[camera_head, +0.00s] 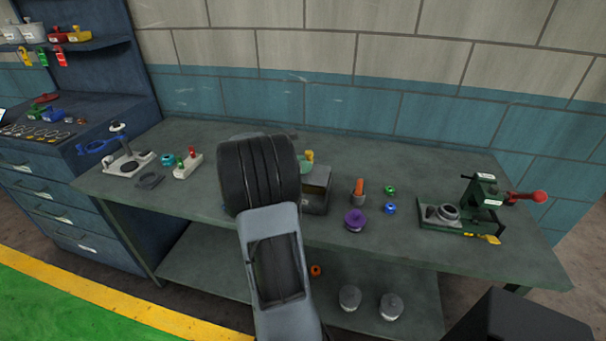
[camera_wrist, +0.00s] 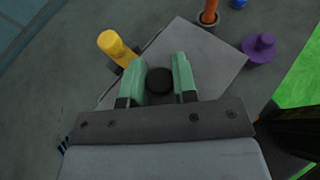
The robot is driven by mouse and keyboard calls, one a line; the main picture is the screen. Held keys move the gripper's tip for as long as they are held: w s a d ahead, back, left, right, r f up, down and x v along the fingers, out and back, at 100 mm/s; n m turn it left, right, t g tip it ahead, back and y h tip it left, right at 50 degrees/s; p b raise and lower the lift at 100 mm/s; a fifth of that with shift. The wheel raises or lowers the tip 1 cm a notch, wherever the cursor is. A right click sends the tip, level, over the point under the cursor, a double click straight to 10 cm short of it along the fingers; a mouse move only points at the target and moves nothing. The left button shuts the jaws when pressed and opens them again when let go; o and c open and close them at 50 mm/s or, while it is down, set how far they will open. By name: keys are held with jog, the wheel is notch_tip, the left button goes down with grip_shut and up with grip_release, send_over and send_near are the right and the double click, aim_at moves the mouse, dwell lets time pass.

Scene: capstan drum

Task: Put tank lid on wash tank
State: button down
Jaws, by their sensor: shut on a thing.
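My gripper (camera_wrist: 160,76) is shut on the black knob (camera_wrist: 158,84) of the tank lid, with one green finger on each side. The tank lid (camera_wrist: 205,55) is a flat grey square plate below the fingers. In the head view a grey box (camera_head: 316,197), which looks like the wash tank, stands on the bench just right of my arm. My gripper (camera_head: 305,168) is at its top, mostly hidden behind my wrist. The lid looks over the tank's top. I cannot tell whether it rests on the rim or hangs just above.
A yellow-handled tool (camera_wrist: 118,50) stands close beside the lid. An orange-handled item (camera_head: 358,190), a purple knob (camera_head: 355,219) and small green (camera_head: 390,190) and blue (camera_head: 390,208) parts lie right of the tank. A green press (camera_head: 480,205) stands farther right on the bench (camera_head: 420,165).

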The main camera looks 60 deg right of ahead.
jog(key=shift+d+f, duration=0.15)
jog(key=shift+f, duration=0.05)
jog(key=shift+d+f, duration=0.2)
jog(key=shift+f, duration=1.55)
jog(key=shift+f, duration=0.2)
jog(key=c, duration=0.9)
grip_release()
jog(key=shift+r, duration=0.15)
